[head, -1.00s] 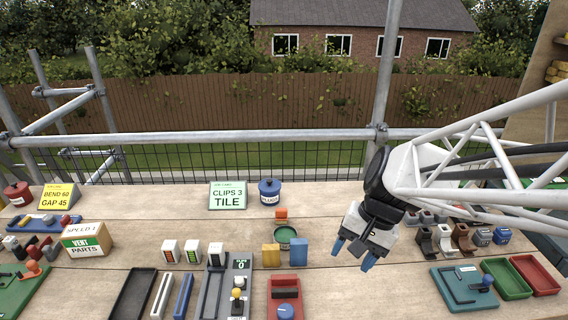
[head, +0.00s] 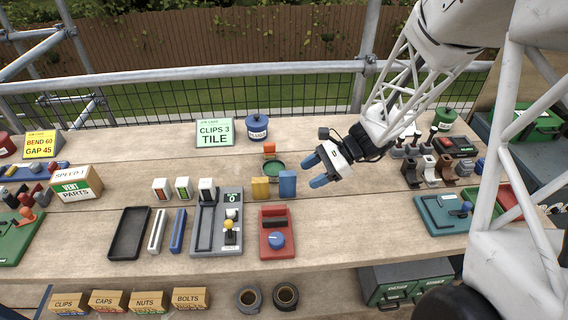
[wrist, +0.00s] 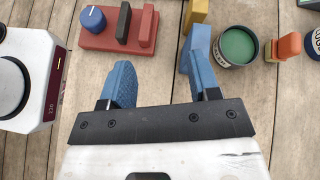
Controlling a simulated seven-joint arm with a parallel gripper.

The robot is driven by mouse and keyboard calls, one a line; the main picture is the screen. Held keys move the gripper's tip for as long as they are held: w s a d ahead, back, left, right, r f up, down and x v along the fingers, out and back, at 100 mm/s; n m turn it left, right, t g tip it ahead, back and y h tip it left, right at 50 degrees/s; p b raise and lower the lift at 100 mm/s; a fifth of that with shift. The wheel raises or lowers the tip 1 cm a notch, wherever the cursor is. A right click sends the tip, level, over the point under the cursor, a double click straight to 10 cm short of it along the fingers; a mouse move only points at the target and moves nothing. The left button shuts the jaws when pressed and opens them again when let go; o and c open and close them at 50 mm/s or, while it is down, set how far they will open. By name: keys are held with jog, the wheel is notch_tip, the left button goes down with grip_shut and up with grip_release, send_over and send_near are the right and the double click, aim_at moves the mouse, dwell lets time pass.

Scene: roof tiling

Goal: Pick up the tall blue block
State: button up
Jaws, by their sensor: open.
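The tall blue block (head: 287,183) stands upright on the wooden bench, just right of a yellow block (head: 260,187). In the wrist view the blue block (wrist: 201,38) shows beyond my right-hand finger, which hides part of it. My gripper (head: 315,171) is just right of the blue block in the head view, its blue fingers pointing left toward it. In the wrist view my gripper (wrist: 163,82) is open, with only bare wood between the fingers. I cannot tell whether the finger touches the block.
A green round tin (head: 274,168) and an orange block (head: 269,149) stand behind the blocks. A red box with a blue knob (head: 277,231) lies in front. A grey control panel (head: 206,238) is to the left.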

aim_at(287, 182)
jog(key=w+f+m, duration=0.1)
jog(key=w+f+m+t+y, duration=0.1)
jog(key=w+f, duration=0.1)
jog(key=w+f+m+y, duration=0.1)
jog(key=f, duration=0.1)
jog(key=shift+w+d+f+m+t, duration=0.15)
jog(key=shift+w+d+m+t, duration=0.15)
jog(key=shift+d, duration=0.1)
jog(key=shift+x, duration=1.3)
jog(key=shift+x, duration=2.55)
jog(key=c, duration=1)
